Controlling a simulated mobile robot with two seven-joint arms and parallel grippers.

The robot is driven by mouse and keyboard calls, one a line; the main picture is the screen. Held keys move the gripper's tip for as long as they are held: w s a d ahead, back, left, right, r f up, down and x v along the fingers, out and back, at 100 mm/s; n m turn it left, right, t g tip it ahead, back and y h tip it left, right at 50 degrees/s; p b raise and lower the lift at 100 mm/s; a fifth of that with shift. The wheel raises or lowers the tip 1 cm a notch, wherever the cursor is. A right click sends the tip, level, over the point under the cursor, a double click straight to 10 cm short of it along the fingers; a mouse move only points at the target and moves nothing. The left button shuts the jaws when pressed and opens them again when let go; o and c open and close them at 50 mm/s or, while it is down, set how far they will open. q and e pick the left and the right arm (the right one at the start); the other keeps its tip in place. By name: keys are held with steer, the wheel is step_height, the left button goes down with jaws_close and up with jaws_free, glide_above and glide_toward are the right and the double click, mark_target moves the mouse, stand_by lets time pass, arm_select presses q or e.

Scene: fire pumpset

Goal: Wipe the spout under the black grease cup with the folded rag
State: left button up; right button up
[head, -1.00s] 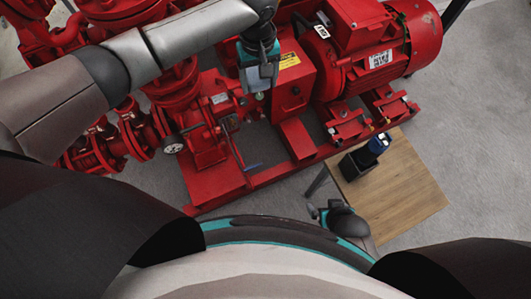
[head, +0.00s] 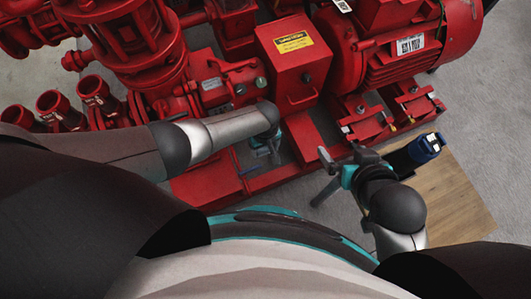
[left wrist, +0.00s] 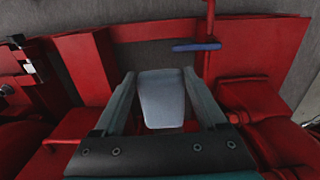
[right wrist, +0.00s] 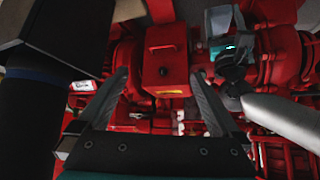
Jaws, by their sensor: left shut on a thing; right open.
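My left gripper (head: 268,150) is shut on the folded rag, a grey-blue pad that shows between its fingers in the left wrist view (left wrist: 162,98). The rag (right wrist: 221,20) and left gripper (right wrist: 230,52) also show at the top of the right wrist view. In the head view the left gripper is low, in front of the red pumpset. My right gripper (head: 334,167) is open and empty near the table's left edge; its fingers stand apart in the right wrist view (right wrist: 160,76). I cannot pick out the black grease cup or its spout with certainty.
The red box with a yellow label (head: 293,58) and the red motor (head: 390,45) stand behind the grippers. A blue lever (left wrist: 197,46) is near the rag. The wooden table (head: 455,195) at right holds a black box (head: 402,162) and a blue-topped item (head: 424,148).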

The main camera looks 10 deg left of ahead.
mark_target(262, 149)
arm_select(q)
steer(key=f, duration=0.1)
steer(key=s+f, duration=0.1)
steer(key=shift+f+b, duration=0.3)
steer(key=shift+b, duration=0.05)
arm_select(e)
steer(key=shift+w+r, duration=0.3)
steer(key=shift+r, duration=0.1)
arm_select(q)
steer(key=shift+w+a, duration=0.1)
steer(key=shift+w, duration=0.2)
steer(key=shift+w+a+f+b, duration=0.1)
steer(key=shift+w+a+b, duration=0.45)
steer(key=shift+w, duration=0.15)
steer(key=shift+w+a+b, duration=0.25)
steer(key=shift+w+a, duration=0.05)
steer(key=shift+w, duration=0.2)
steer(key=shift+w+a+b, duration=0.2)
steer(key=shift+w+a, duration=0.1)
steer(key=shift+w, duration=0.2)
steer(key=shift+w+a+b, duration=0.35)
steer(key=shift+w, duration=0.1)
steer(key=shift+w+a+b, duration=0.3)
steer(key=shift+w+a, duration=0.15)
steer(key=shift+w, duration=0.2)
arm_select(e)
steer(key=w+a+r+t+y, duration=0.2)
steer(key=a+t+y, duration=0.1)
steer(key=a+t, duration=0.3)
